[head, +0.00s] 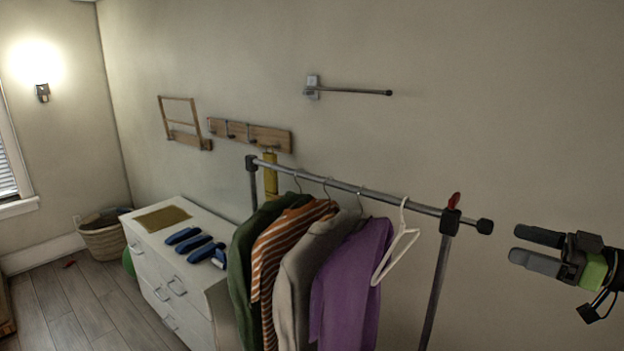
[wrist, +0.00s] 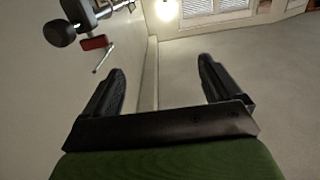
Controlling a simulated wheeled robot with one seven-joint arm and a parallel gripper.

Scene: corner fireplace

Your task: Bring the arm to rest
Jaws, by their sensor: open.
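My gripper (head: 524,250) is at the right edge of the head view, to the right of the clothes rack's end and apart from it. Its two dark fingers point left, with a gap between them. In the wrist view my gripper (wrist: 162,88) shows both fingers spread, with nothing between them. Most of my arm is outside the head view.
A clothes rack (head: 330,180) holds several garments and an empty white hanger (head: 396,245) near its right end. The rack's end also shows in the wrist view (wrist: 62,33). A white dresser (head: 205,265) and a wicker basket (head: 103,236) stand to the left.

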